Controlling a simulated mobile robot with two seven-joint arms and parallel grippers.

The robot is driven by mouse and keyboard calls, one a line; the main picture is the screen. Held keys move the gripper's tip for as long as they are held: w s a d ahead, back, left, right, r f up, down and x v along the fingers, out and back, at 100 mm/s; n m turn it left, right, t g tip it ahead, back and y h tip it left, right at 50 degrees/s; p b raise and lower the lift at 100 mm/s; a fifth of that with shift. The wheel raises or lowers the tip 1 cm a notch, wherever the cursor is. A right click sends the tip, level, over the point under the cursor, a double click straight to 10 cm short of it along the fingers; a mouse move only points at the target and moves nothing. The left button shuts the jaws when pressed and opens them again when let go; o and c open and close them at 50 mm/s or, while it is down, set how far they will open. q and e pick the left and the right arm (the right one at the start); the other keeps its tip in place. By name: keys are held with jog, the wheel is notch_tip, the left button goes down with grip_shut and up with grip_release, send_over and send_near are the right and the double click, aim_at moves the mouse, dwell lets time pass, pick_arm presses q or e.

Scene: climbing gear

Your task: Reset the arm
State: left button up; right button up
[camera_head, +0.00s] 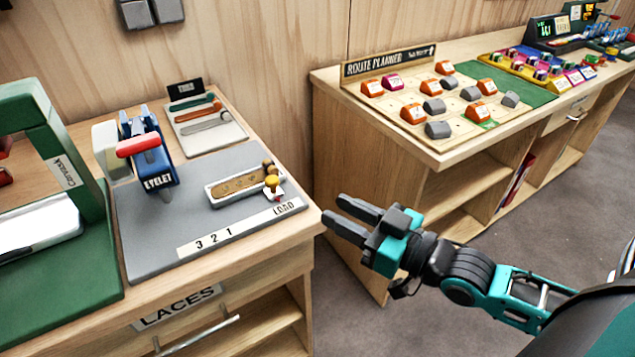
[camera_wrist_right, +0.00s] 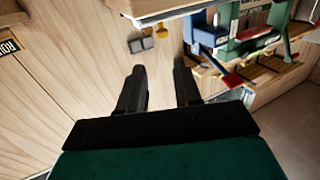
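My right gripper (camera_head: 350,220) reaches in from the right in the head view, in front of the gap between the two wooden benches. Its two dark fingers are apart with nothing between them. The right wrist view also shows the open fingers (camera_wrist_right: 160,88), pointing toward the wooden wall and bench. The gripper appears apart from the bench corner on its left. My left gripper does not show in either view.
The left bench holds a grey mat (camera_head: 160,230) with a blue eyelet press (camera_head: 150,155) and a small tray (camera_head: 240,187). A green machine (camera_head: 70,150) stands further left. The right bench holds a route planner board (camera_head: 430,110). Grey floor (camera_head: 450,310) lies below my right arm.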

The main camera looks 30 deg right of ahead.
jog(key=s+a+f+m+g+h, duration=0.1)
jog(key=s+a+f+g+h, duration=0.1)
jog(key=f, duration=0.8)
jog(key=s+a+f+m+g+h+p, duration=0.1)
jog(key=s+a+f+g+h, duration=0.2)
jog(key=f, duration=0.7)
jog(key=shift+s+a+g, duration=0.2)
jog(key=shift+a+g, duration=0.1)
jog(key=shift+a, duration=0.3)
